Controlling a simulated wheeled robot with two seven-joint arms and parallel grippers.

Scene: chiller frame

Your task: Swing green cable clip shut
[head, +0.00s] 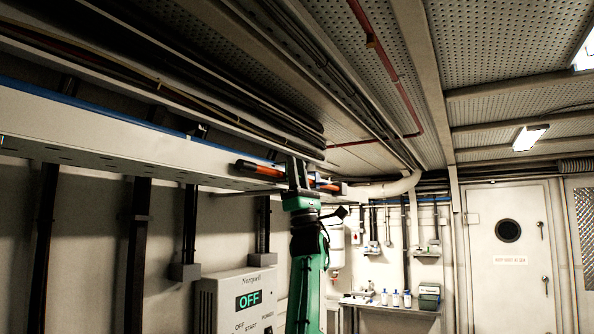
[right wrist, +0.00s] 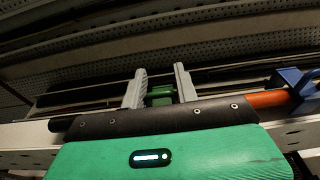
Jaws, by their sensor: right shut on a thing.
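The green cable clip (right wrist: 160,96) shows in the right wrist view between the two grey fingers of my right gripper (right wrist: 160,72), which is shut on it. The clip's lower part is hidden behind my gripper's body, so I cannot tell whether the clip is open or shut. In the head view my right gripper (head: 298,172) is raised to the long tray below the ceiling, and the green clip is too small to make out there. My left gripper is not in view.
An orange cable (head: 258,169) runs along the tray (head: 100,128) beside my gripper. A blue clip (right wrist: 296,84) sits around it on the right. Dark cables run above.

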